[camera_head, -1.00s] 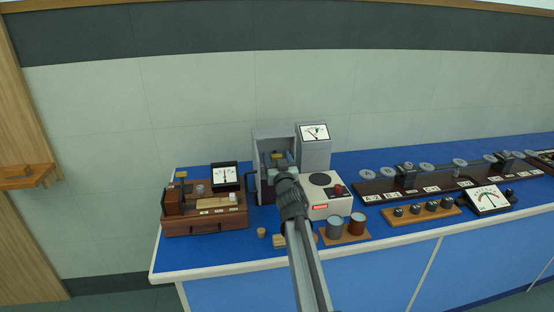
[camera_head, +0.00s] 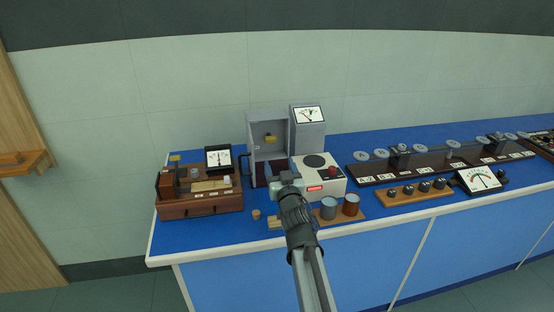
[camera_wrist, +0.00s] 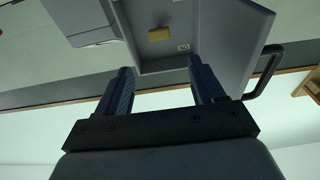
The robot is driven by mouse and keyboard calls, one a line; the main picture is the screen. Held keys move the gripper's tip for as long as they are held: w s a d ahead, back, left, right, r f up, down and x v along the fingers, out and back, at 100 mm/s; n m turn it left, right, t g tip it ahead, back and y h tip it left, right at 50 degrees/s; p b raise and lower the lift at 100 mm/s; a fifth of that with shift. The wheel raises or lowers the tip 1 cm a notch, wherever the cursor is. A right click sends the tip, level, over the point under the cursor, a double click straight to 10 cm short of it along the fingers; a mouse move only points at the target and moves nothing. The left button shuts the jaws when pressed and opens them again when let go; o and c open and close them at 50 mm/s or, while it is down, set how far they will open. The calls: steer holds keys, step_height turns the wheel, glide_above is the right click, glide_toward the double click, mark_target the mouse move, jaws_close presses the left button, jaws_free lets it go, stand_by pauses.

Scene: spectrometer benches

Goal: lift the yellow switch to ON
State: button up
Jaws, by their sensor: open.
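The yellow switch (camera_head: 270,139) is a small yellow block on the inner back wall of an open-fronted grey cabinet (camera_head: 253,133). In the wrist view the yellow switch (camera_wrist: 159,33) lies beyond and between my fingers, with a small marked plate (camera_wrist: 184,48) beside it. I cannot read the plate. My gripper (camera_head: 282,172) is in front of the cabinet, lower than the switch in the head view. In the wrist view my gripper (camera_wrist: 162,70) has its two blue fingers wide apart with nothing between them, clear of the switch.
A dark handle (camera_wrist: 264,72) sticks out at the cabinet's side. A white unit with a red knob (camera_head: 332,171) stands just right of my gripper, with two cups (camera_head: 329,208) in front. A brown instrument box (camera_head: 200,205) is to the left. Bare blue bench lies at the front left.

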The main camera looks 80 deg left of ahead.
steer(key=shift+d, duration=0.15)
steer(key=y, duration=0.2)
glide_toward(271, 140)
steer(key=a, duration=0.2)
steer(key=shift+y, duration=0.4)
steer(key=shift+x, duration=3.8)
